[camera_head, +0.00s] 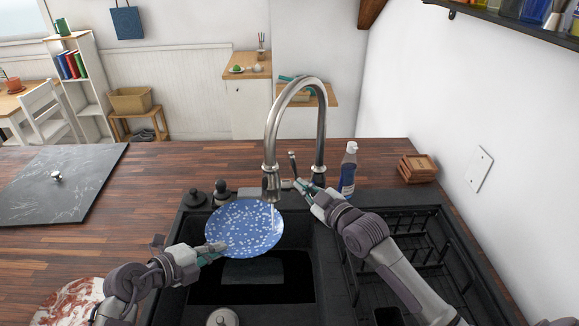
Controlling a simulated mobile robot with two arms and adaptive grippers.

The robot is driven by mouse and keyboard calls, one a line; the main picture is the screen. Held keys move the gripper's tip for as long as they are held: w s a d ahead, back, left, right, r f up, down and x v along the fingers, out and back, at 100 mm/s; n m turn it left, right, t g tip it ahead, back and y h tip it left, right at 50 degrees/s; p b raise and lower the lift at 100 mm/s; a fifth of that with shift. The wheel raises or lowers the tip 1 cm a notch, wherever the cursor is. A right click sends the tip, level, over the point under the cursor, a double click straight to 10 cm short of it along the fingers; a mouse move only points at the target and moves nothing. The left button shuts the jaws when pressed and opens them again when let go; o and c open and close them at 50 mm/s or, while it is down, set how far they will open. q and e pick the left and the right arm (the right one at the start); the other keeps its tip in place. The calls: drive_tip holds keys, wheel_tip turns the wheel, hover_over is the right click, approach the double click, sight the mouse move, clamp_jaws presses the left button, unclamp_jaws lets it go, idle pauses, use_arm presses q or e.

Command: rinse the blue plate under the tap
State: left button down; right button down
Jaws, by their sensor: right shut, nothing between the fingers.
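The blue plate (244,228) with white speckles is held tilted over the left basin of the black sink (328,262). My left gripper (218,249) is shut on its lower left rim. The chrome tap (319,128) arches over the sink, with its spout above the plate's right part. A thin pale stream of water (272,214) seems to fall from the spout onto the plate. My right gripper (303,187) is shut and empty beside the tap's lever (292,165). Whether its fingertips touch the lever I cannot tell.
A black dish rack (412,237) lies under my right arm. A stained plate (72,303) is at the front left. A dark board (62,184) lies on the left counter. Wooden coasters (417,168) sit at the right.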

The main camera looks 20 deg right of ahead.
sight(294, 167)
drive_tip(key=w+a+n, duration=0.4)
drive_tip(key=w+n, duration=0.7)
drive_tip(key=n, duration=0.1)
drive_tip(key=shift+h, duration=0.3)
drive_tip(key=d, duration=0.2)
drive_tip(key=s+d, duration=0.1)
drive_tip(key=d, duration=0.1)
drive_tip(key=shift+s+d, duration=0.2)
drive_tip(key=shift+a, duration=0.1)
drive_tip(key=shift+s+d, duration=0.15)
drive_tip(key=shift+d, duration=0.55)
drive_tip(key=shift+a, duration=0.1)
